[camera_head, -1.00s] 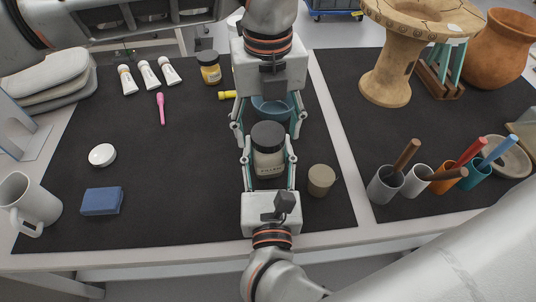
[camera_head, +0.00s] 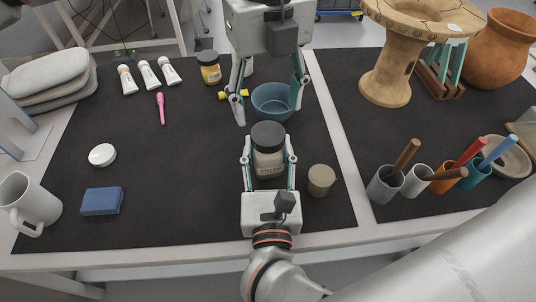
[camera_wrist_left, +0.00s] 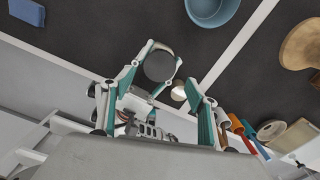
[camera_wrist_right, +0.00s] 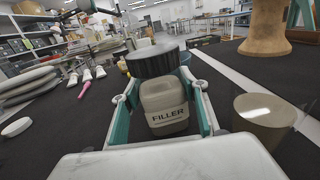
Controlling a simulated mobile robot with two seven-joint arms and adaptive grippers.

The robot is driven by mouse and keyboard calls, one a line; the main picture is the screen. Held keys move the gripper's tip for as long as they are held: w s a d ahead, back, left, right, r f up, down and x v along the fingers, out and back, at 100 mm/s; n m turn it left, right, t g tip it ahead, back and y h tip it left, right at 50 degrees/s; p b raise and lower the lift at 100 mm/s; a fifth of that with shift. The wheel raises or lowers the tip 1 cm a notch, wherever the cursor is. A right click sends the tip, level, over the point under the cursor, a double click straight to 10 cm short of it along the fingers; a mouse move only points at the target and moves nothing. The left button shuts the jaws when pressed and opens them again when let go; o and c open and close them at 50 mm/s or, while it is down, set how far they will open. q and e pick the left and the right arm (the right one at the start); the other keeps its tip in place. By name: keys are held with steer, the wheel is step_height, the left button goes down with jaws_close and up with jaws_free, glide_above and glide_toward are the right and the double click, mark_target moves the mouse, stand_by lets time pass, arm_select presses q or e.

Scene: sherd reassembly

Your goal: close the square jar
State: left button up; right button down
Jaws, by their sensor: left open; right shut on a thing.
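The square jar (camera_head: 268,164) is pale, labelled FILLER, and stands upright on the dark mat. Its round black lid (camera_head: 268,136) sits on top; in the right wrist view the lid (camera_wrist_right: 153,62) looks slightly off-centre to the left, and I cannot tell whether it is fully seated. My right gripper (camera_head: 268,158) is shut on the jar body (camera_wrist_right: 166,106), one finger on each side. My left gripper (camera_head: 268,118) is open and empty, above and beyond the jar, apart from the lid. The lid (camera_wrist_left: 160,65) also shows in the left wrist view.
A tan round pot (camera_head: 321,180) stands close right of the jar. A blue bowl (camera_head: 271,103) lies behind it, below my left gripper. Cups with tools (camera_head: 384,186) stand farther right. A white disc (camera_head: 102,155) and blue block (camera_head: 101,201) lie left; the mat between is clear.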

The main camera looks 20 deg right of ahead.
mark_target(268, 133)
arm_select(q)
steer(key=shift+r+n, duration=0.65)
steer(key=shift+n, duration=0.05)
steer(key=shift+f, duration=4.05)
steer(key=c, duration=1.2)
